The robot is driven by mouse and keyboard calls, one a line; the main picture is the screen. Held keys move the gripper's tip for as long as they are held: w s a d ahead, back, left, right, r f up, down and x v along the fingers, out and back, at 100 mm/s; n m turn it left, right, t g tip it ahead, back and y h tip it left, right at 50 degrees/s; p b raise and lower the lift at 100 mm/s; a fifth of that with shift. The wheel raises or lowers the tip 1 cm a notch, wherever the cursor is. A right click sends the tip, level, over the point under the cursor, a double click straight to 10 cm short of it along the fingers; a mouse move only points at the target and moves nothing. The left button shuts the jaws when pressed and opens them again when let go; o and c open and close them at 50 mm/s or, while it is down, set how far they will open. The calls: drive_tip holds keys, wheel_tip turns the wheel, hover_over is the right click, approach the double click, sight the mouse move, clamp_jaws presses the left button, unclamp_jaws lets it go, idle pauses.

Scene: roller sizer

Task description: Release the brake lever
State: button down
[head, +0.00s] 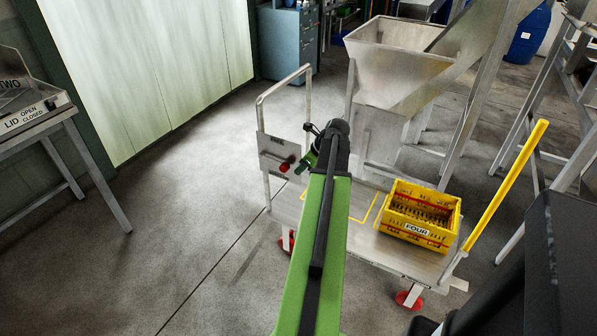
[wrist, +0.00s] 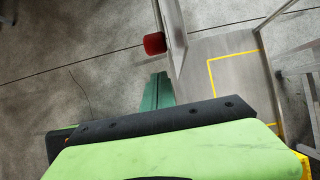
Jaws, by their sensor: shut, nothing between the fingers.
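A red knob (head: 285,166), which looks like the grip of the brake lever, sticks out from a small grey plate (head: 270,150) on the cart's upright handle frame. The plate has lettering too small to read. In the wrist view the red knob (wrist: 154,43) is at the top centre, beside the plate seen nearly edge-on (wrist: 174,35). My gripper (head: 301,169) is just right of the knob in the head view. In the wrist view my gripper (wrist: 160,76) is shut, its green tip just below the knob in the picture, with a small gap showing. Nothing is held.
The cart deck (head: 335,225) carries a yellow crate (head: 416,235) marked FOUR. A yellow bar (head: 507,185) slants up at its right end. A metal hopper (head: 395,65) stands behind. A bench (head: 40,130) is at left; the floor between is clear.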

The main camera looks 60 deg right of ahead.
drive_tip(key=s+r+p, duration=0.3)
drive_tip(key=s+p, duration=0.1)
drive_tip(key=s, duration=0.5)
drive_tip(key=shift+r, duration=0.3)
drive_tip(key=shift+w+d, duration=0.1)
drive_tip(key=w+a+f+n+g+y, duration=0.25)
drive_tip(key=w+a+n, duration=1.35)
drive_tip(key=w+a, duration=0.8)
drive_tip(key=w+a+n+g+h, duration=0.1)
drive_tip(key=a+n+g, duration=0.1)
drive_tip(key=a+n, duration=0.8)
drive_tip(key=w+a+f+n+g+h, duration=0.1)
drive_tip(key=a+n, duration=0.8)
drive_tip(key=a, duration=1.6)
drive_tip(key=shift+w+a+n+g+h, duration=0.25)
drive_tip(key=shift+w+n+g+h, duration=0.1)
drive_tip(key=shift+w+n, duration=0.05)
